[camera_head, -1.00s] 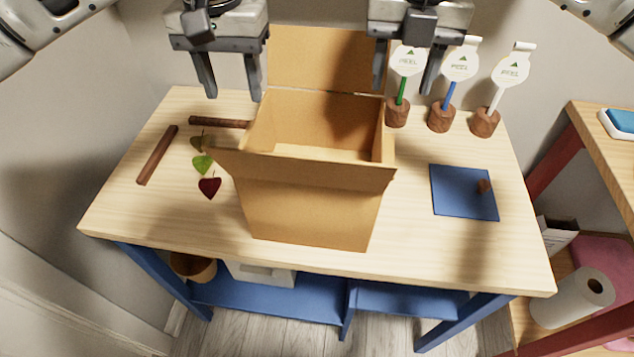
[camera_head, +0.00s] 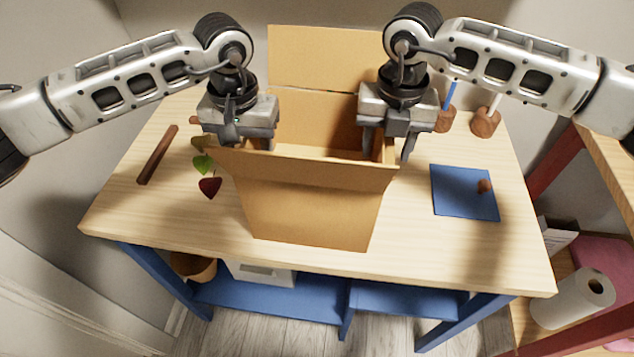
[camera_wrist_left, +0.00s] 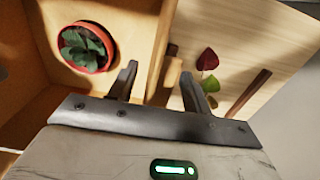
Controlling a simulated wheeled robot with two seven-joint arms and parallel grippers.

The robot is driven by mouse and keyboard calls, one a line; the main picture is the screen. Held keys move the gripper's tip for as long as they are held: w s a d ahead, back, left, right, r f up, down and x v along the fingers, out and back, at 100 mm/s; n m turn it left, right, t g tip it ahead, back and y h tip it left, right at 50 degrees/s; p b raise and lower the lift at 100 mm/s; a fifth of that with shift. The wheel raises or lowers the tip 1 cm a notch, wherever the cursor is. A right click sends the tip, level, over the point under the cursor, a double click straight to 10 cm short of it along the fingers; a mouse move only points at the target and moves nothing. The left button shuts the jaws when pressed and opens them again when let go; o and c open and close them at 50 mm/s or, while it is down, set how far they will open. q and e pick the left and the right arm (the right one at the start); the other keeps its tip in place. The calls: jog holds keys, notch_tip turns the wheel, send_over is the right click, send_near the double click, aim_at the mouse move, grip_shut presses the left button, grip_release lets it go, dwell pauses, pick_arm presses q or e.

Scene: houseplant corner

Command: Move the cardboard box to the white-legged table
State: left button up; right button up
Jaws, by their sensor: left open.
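The open cardboard box (camera_head: 315,202) stands upright on the wooden top of the blue-legged table (camera_head: 140,219), its back flap raised. My left gripper (camera_head: 252,142) is open at the box's left wall. In the left wrist view its fingers (camera_wrist_left: 158,90) are apart on either side of that wall, with a gap to it. A leafy plant in a terracotta pot (camera_wrist_left: 86,47) sits inside the box. My right gripper (camera_head: 385,150) is open at the right wall, its fingers apart around it; contact cannot be told. No white-legged table is in view.
Brown stick (camera_head: 157,155) and leaf shapes (camera_head: 209,187) lie left of the box. A blue mat (camera_head: 463,192) and wooden-based tags (camera_head: 486,122) are to the right. A red-legged table (camera_head: 610,160) and paper roll (camera_head: 575,298) stand far right.

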pick_arm(q)
grip_shut()
pick_arm(e)
grip_shut()
pick_arm(q)
jog(key=shift+r, duration=0.15)
pick_arm(e)
jog(key=shift+r, duration=0.15)
